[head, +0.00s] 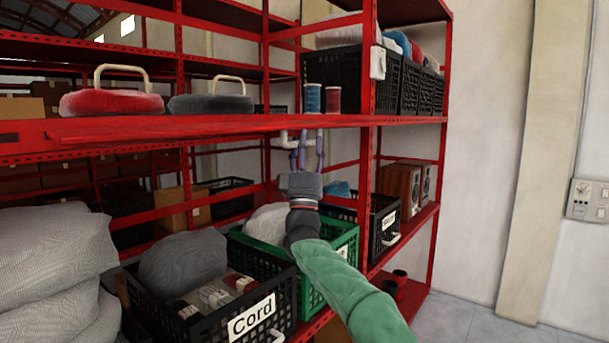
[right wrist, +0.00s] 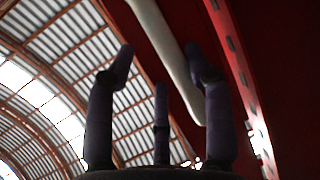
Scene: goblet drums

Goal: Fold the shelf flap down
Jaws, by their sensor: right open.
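The red shelf flap (head: 215,125) runs along the front of the middle shelf in the head view and looks roughly level. A pale bar-like handle (head: 285,141) shows below it. My right gripper (head: 305,145) is just under the flap with its fingers pointing up beside the handle. In the right wrist view the fingers of my right gripper (right wrist: 161,60) are apart, and the pale handle (right wrist: 165,50) crosses between them in front of a red surface. I cannot tell whether they touch it. My left gripper is not in view.
Two cushioned pads (head: 112,101) and thread spools (head: 313,98) stand on the middle shelf. Below are a green crate (head: 343,248) and a black crate labelled Cord (head: 285,305). A red upright (head: 366,175) is right of my right gripper. Grey sacks (head: 55,265) are at left.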

